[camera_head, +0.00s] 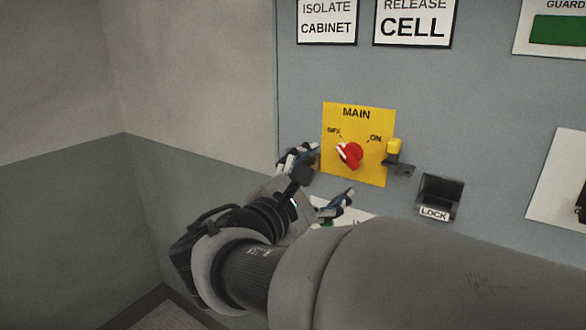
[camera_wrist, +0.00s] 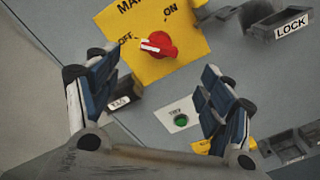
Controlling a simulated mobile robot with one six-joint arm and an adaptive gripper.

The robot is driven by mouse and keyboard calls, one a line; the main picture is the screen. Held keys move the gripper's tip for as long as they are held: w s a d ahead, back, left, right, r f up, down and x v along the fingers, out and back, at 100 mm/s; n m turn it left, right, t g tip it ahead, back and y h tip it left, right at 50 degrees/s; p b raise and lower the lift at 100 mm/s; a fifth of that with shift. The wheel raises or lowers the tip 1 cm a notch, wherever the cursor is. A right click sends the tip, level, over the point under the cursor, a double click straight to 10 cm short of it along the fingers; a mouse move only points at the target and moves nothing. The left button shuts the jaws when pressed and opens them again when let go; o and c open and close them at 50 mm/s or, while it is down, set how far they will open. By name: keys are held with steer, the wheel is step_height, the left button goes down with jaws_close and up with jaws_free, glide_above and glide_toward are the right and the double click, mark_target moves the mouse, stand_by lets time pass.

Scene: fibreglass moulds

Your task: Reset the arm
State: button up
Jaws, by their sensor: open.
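My gripper (camera_head: 320,178) is open and empty in front of the grey cabinet (camera_head: 480,130). In the wrist view the red switch (camera_wrist: 162,44) lies beyond and between the two fingertips, apart from both. My forearm covers the lower part of the cabinet in the head view.
A LOCK holder (camera_head: 440,192) juts out further right. The wrist view shows a TAG holder (camera_wrist: 122,103) and a green button (camera_wrist: 181,121). Bare wall (camera_head: 190,90) stands at left.

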steer(key=shift+s+a, duration=0.1)
steer(key=shift+s, duration=0.1)
steer(key=s+d+f+m+g+y, duration=0.2)
steer(key=s+d+f+m+g, duration=0.75)
steer(key=s+d+f, duration=0.35)
steer(key=s+a+f+m+y, duration=0.3)
steer(key=s+m+y, duration=0.1)
steer(key=s+m, duration=0.1)
steer(key=s+a+f+m+y, duration=0.3)
steer(key=s+f+m+y, duration=0.1)
steer(key=s, duration=0.4)
steer(key=shift+a+f+m+y, duration=0.15)
steer(key=shift+f+m+y, duration=0.15)
steer(key=shift+m, duration=0.45)
steer(key=shift+g, duration=0.25)
